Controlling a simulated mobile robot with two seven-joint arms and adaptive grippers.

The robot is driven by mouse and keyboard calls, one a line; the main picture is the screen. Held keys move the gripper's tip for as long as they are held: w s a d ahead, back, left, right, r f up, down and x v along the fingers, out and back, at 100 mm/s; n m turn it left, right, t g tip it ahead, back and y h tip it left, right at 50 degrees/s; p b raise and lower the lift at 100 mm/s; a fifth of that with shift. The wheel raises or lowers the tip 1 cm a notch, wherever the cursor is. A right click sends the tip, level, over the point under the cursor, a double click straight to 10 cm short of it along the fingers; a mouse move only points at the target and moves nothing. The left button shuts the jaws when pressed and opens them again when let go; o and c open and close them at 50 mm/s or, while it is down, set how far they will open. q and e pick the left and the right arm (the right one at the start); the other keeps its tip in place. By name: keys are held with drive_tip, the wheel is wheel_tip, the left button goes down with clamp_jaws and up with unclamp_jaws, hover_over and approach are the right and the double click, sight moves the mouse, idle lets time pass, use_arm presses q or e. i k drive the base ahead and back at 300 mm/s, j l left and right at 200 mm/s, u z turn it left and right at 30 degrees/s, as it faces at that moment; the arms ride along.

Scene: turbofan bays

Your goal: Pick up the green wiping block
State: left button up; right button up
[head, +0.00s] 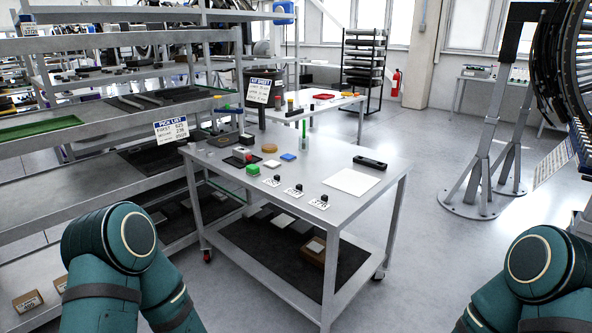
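A small bright green block (253,169) lies on top of the grey metal cart table (222,172), toward its left front part. It looks like the green wiping block. Next to it are a red item (248,158) on a dark base, a white block (265,177) and a blue block (288,157). Teal arm links of mine show at the lower left and lower right. Neither of my grippers is in the picture.
The table also holds a tan disc (269,148), a white sheet (351,181), a black bar (370,163) and several small labelled black pieces. Metal shelving (85,130) stands close on the left. The floor (425,230) right of the cart is clear up to a grey engine stand (468,209).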

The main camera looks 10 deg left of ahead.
sight(253, 169)
drive_tip(key=i+j+z, duration=0.2)
drive_tip(key=z, duration=0.3)
drive_tip(key=i+j+z, duration=0.1)
drive_tip(key=j+z, duration=0.4)
drive_tip(key=i+j+z, duration=0.1)
drive_tip(key=j+z, duration=0.3)
drive_tip(key=j, duration=0.45)
drive_tip(key=j+z, duration=0.25)
drive_tip(key=j, duration=1.65)
drive_tip(key=k, duration=0.05)
